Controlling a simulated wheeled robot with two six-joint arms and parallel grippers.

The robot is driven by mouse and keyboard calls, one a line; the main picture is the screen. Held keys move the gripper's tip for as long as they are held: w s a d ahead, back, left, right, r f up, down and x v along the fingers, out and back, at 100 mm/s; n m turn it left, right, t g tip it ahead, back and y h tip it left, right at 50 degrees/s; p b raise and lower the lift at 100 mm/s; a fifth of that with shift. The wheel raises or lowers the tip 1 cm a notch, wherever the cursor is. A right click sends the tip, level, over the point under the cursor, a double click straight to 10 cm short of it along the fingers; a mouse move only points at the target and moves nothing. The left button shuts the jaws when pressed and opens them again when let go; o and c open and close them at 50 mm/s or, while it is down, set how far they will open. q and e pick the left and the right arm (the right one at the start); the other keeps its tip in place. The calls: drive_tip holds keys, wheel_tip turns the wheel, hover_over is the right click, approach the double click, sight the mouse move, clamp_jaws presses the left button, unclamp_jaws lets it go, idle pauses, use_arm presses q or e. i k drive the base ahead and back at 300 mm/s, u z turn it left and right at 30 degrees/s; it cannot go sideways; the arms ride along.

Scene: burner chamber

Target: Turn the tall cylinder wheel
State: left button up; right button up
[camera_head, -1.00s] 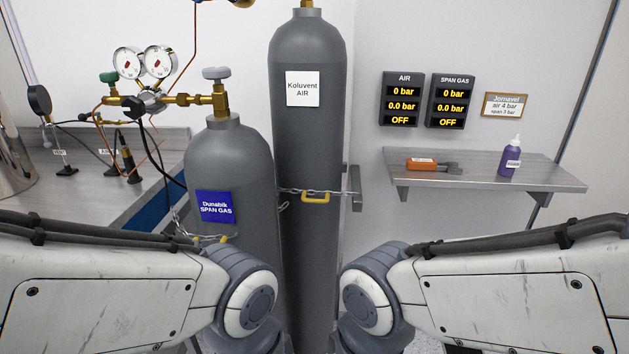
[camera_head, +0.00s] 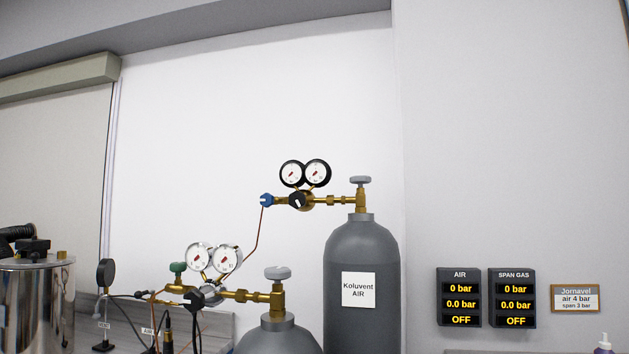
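The tall grey cylinder (camera_head: 361,252) carries a white label reading "Koluvent AIR". Its grey wheel (camera_head: 360,180) sits on top of a brass valve (camera_head: 361,199) at the cylinder's neck. A brass regulator (camera_head: 308,201) with two black-rimmed gauges (camera_head: 305,173), a black knob and a blue knob (camera_head: 267,200) reaches left from the valve. Neither gripper is in view, and nothing touches the wheel.
A shorter grey cylinder (camera_head: 277,338) stands front left with its own grey wheel (camera_head: 277,272) and white-rimmed gauges (camera_head: 213,258). AIR (camera_head: 459,298) and SPAN GAS (camera_head: 512,298) displays read 0 bar and OFF. A sign (camera_head: 575,298) reads "air 4 bar, span 3 bar".

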sight(360, 180)
drive_tip(key=u, duration=1)
drive_tip(key=i, duration=0.6)
drive_tip(key=z, duration=0.95)
